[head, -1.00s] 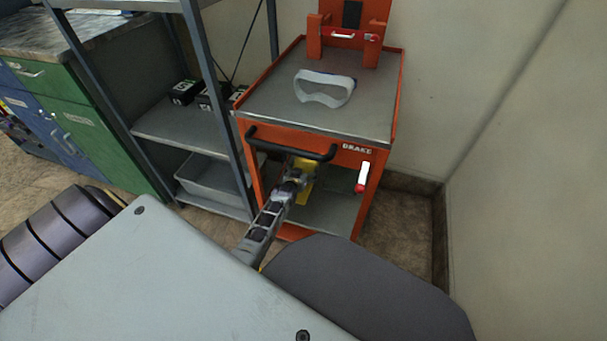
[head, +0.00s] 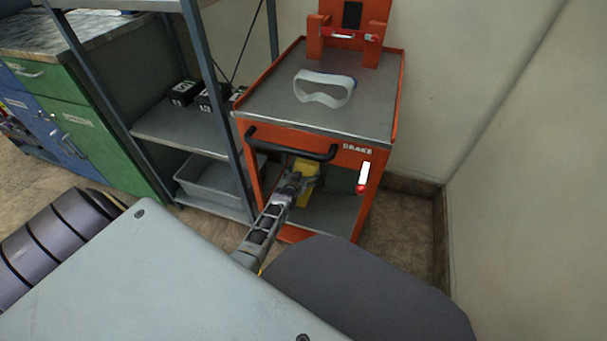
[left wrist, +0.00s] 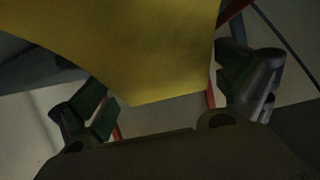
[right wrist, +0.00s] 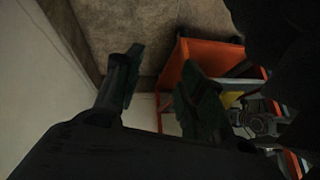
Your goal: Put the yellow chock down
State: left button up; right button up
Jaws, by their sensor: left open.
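The yellow chock (head: 308,169) is inside the orange cart, low under the black handle, at the lower shelf. I cannot tell from the head view how fully it rests on the shelf. My left gripper (head: 299,184) is right in front of it and partly hides it. In the left wrist view the chock (left wrist: 150,45) fills the upper middle, and the open fingers (left wrist: 168,95) stand on either side with gaps visible. My right gripper (right wrist: 160,88) is open and empty, away from the chock; a bit of yellow (right wrist: 232,99) shows beyond it.
The orange cart (head: 398,95) carries white goggles (head: 324,88) on top and a red-and-white brake lever (head: 362,178) at its front. A grey shelving unit (head: 160,128) with a bin (head: 205,185) stands to the left. The wall is close on the right.

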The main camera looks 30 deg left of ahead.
pick_arm(q)
jog(key=shift+s+r, duration=0.1)
jog(key=shift+r, duration=0.05)
pick_arm(e)
jog(key=shift+r, duration=0.15)
pick_arm(q)
jog(key=shift+s+d+r+p, duration=0.15)
jog(key=shift+s+r+p, duration=0.05)
jog(key=shift+s+p, duration=0.2)
jog(key=shift+p+v, duration=0.55)
jog(key=shift+v, duration=0.55)
jog(key=shift+p+v, duration=1.4)
jog(key=shift+v, duration=1.8)
jog(key=shift+p+v, duration=0.4)
jog(key=shift+v, duration=0.75)
pick_arm(e)
notch_tip(320, 180, up, 11)
jog(key=s+d+n+g+h, duration=0.1)
jog(key=d+g, duration=0.1)
jog(key=shift+d+h, duration=0.4)
jog(key=shift+r, duration=0.1)
